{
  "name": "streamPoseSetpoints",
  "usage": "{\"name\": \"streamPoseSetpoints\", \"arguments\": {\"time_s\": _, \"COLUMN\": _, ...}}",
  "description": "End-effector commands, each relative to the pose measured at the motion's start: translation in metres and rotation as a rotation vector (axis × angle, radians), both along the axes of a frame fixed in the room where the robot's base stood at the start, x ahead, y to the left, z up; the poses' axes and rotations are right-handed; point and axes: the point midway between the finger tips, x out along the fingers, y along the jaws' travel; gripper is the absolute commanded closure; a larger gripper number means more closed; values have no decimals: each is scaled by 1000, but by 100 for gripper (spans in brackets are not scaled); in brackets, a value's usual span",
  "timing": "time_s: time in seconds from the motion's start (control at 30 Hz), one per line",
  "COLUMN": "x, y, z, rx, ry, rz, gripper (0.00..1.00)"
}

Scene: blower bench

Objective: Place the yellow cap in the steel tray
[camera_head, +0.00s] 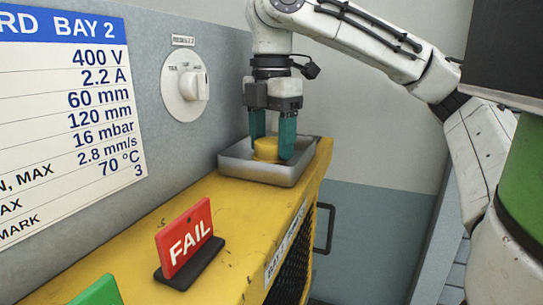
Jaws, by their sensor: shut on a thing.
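The yellow cap (266,149) is between the two green fingers of my gripper (272,146), which is shut on it. The cap shows inside the outline of the steel tray (262,171), low between its walls. The near wall hides the cap's lower edge, so I cannot tell whether it touches the tray floor. The tray sits at the far end of the yellow bench top. My gripper points straight down from above.
A red FAIL sign (184,237) on a dark base stands on the yellow bench (225,210) nearer me. A green sign (98,292) shows at the lower edge. A grey panel with a dial (187,86) and a data plate (65,105) rises on the left.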

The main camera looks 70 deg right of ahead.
Motion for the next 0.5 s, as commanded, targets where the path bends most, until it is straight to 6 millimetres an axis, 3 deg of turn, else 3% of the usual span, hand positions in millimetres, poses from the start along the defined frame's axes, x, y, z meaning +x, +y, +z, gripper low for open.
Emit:
{"name": "streamPoseSetpoints", "arguments": {"time_s": 0.03, "x": 0, "y": 0, "z": -7, "rx": -1, "ry": 0, "rz": -1, "gripper": 67}}
{"name": "streamPoseSetpoints", "arguments": {"time_s": 0.47, "x": 0, "y": 0, "z": -9, "rx": 2, "ry": -1, "rz": 0, "gripper": 67}}
{"name": "streamPoseSetpoints", "arguments": {"time_s": 0.5, "x": 0, "y": 0, "z": -8, "rx": 1, "ry": 0, "rz": 0, "gripper": 36}}
